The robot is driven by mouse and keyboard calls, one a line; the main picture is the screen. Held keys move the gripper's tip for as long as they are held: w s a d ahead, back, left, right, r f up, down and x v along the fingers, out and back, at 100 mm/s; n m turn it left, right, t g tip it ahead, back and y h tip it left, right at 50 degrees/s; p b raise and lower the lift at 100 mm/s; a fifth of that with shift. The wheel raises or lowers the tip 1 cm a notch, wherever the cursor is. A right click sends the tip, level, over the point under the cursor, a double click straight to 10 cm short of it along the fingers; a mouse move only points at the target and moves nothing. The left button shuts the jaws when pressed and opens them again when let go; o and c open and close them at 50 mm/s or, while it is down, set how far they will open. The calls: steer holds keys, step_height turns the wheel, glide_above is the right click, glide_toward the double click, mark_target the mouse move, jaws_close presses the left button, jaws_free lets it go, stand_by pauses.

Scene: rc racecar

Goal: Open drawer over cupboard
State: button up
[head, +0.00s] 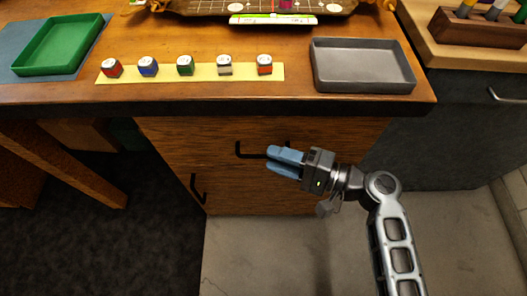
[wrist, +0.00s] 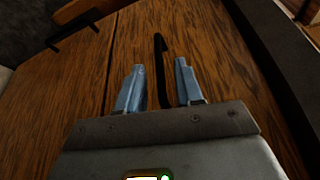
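The wooden drawer (head: 340,132) is the upper front of the unit under the tabletop and looks closed. Its black bar handle (head: 243,150) shows left of my gripper (head: 271,159), which partly hides it. The cupboard door (head: 222,190) below is closed and has its own black handle (head: 197,189) at its left. In the wrist view, my gripper (wrist: 159,67) is open, with blue fingers on either side of the drawer handle (wrist: 161,75). A gap shows between each finger and the handle. Whether the handle lies at fingertip depth is hard to tell.
The tabletop edge (head: 200,108) overhangs above the drawer; a grey tray (head: 362,68) and several small jars on a yellow strip (head: 190,72) sit on top. A dark cabinet (head: 440,145) stands at the right. Floor in front of the unit is clear.

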steer(key=shift+x, duration=1.7)
jaws_close()
